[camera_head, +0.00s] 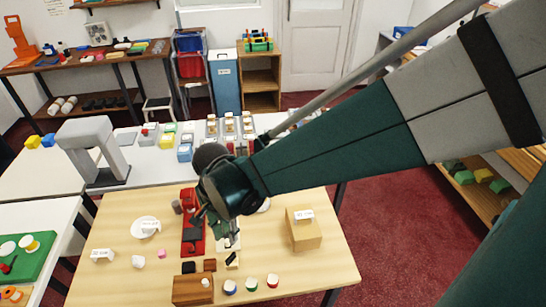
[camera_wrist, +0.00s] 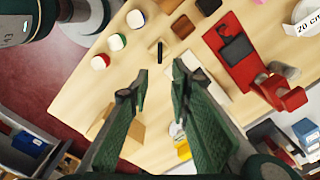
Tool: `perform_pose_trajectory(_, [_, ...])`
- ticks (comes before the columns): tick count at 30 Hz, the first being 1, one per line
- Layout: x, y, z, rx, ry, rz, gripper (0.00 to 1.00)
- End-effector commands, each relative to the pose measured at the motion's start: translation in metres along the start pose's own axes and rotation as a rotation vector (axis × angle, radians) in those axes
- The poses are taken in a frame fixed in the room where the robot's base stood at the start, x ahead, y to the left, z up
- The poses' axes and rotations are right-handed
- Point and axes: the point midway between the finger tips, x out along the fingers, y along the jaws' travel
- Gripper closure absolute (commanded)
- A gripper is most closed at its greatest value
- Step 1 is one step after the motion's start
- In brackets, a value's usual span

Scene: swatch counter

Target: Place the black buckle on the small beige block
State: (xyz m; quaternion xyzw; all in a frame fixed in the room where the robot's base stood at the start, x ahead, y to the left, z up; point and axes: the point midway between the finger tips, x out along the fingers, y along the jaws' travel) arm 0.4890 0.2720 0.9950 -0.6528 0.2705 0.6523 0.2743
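A small beige block (camera_head: 231,264) stands on the table's front part. A narrow black piece (camera_head: 233,257), which may be the black buckle, shows on or against it; I cannot tell which. The same black piece shows in the wrist view (camera_wrist: 160,50), upright in the picture, just beyond my fingertips. My gripper (camera_wrist: 160,72) is open, its two fingers well apart, with nothing visible held between them. It hangs above the table, apart from the block.
A brown block (camera_wrist: 182,27) and a black block (camera_head: 188,267) stand close by, behind a wooden box (camera_head: 192,291). Pots with blue (camera_head: 230,287), green (camera_head: 251,285) and red (camera_head: 273,280) stand nearby. A larger tan box (camera_head: 304,232) stands to the right. The table's front right is clear.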

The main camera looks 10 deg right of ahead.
Motion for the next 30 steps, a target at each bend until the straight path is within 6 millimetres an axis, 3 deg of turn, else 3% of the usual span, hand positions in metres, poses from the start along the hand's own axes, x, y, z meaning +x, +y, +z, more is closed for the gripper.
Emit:
perform_pose_trajectory(11, [-0.026, 0.018, -0.026, -0.075, 0.021, -0.058, 0.79])
perform_pose_trajectory(30, [-0.099, 0.088, -0.096, -0.340, 0.167, -0.214, 0.79])
